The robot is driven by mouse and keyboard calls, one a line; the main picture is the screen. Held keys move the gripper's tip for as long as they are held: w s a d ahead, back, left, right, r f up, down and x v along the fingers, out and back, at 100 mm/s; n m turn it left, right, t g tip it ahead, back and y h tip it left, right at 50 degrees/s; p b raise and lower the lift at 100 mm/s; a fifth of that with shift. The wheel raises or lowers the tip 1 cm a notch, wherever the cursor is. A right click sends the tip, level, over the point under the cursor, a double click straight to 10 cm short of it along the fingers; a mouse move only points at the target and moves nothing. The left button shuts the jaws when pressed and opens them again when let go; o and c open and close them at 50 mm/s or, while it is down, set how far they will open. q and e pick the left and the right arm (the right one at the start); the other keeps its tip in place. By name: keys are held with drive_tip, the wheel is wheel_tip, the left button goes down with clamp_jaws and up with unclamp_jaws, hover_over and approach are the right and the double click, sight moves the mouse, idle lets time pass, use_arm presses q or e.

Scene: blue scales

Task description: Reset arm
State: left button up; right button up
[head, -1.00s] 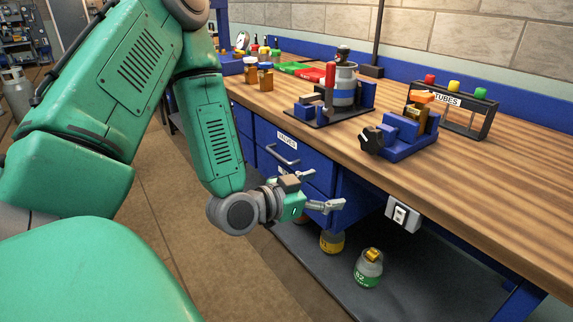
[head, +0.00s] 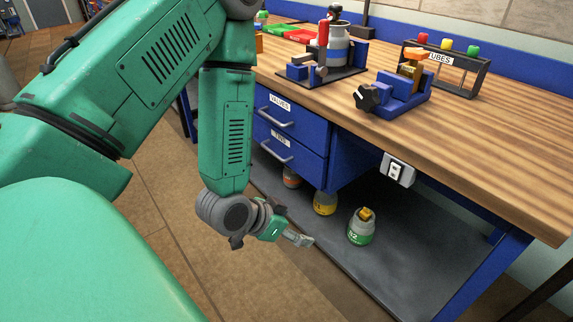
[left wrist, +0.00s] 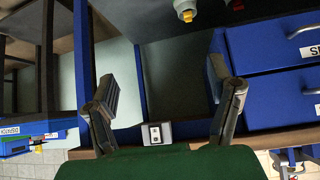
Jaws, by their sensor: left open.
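My left gripper (head: 298,239) hangs low in front of the workbench's lower shelf, below the blue drawers. It holds nothing. In the left wrist view its two fingers (left wrist: 165,95) stand wide apart with an empty gap between them. My left arm comes in from the left and bends down at the elbow. My right gripper is in neither view.
The wooden bench (head: 480,140) carries a blue vise-like fixture (head: 400,95), a grey canister (head: 336,45) and a tube rack (head: 445,70). Blue drawers (head: 290,130) and an outlet box (head: 397,170) are below. Bottles, one green-banded (head: 361,228), stand on the lower shelf (head: 410,265).

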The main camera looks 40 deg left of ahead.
use_arm(q)
drive_tip(key=shift+s+f, duration=0.5)
